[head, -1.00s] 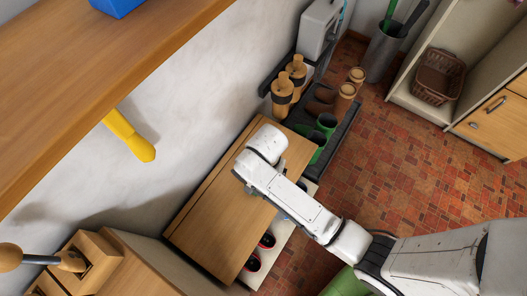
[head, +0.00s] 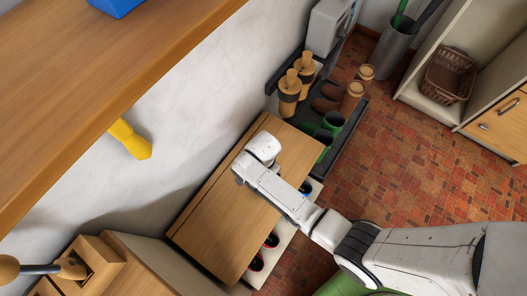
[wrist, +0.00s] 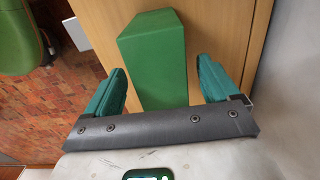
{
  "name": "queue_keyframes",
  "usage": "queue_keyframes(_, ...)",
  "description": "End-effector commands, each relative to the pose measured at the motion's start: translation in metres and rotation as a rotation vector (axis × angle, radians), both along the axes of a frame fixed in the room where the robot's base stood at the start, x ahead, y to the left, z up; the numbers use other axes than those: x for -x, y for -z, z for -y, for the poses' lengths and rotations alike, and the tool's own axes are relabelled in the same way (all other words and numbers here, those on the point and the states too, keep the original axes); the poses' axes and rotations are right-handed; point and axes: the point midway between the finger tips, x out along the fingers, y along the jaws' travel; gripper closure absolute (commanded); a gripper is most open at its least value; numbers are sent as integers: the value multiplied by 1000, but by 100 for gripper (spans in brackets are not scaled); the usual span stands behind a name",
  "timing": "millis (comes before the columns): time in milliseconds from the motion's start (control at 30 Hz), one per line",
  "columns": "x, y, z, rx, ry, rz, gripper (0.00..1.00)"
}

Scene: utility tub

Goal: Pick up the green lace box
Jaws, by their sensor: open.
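The green lace box (wrist: 152,60) shows in the wrist view as a plain green block on a wooden surface. My gripper (wrist: 162,68) is open, with one teal finger to the left of the box and one to the right. Gaps show between the box and both fingers, and nothing is held. How far the box lies below the fingertips is hard to tell. In the head view my arm reaches over the wooden cabinet top (head: 215,225), and it hides both the box and my gripper.
Shoes (head: 263,252) sit under the cabinet top's front edge. Green boots (head: 328,127) and brown boots stand on a dark tray beyond it. A pale wall (head: 200,110) runs along the back. A wooden shelf (head: 90,80) is at upper left. Brick floor (head: 400,150) is clear at right.

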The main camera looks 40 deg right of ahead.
Motion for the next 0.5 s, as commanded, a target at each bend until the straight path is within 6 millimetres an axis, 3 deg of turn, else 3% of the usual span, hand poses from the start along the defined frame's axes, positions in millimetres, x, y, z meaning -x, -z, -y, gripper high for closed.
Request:
queue_keyframes(200,-1,24,0,0,0,1,12)
queue_keyframes(467,-1,25,0,0,-1,1,12)
queue_keyframes(500,0,25,0,0,-1,1,16)
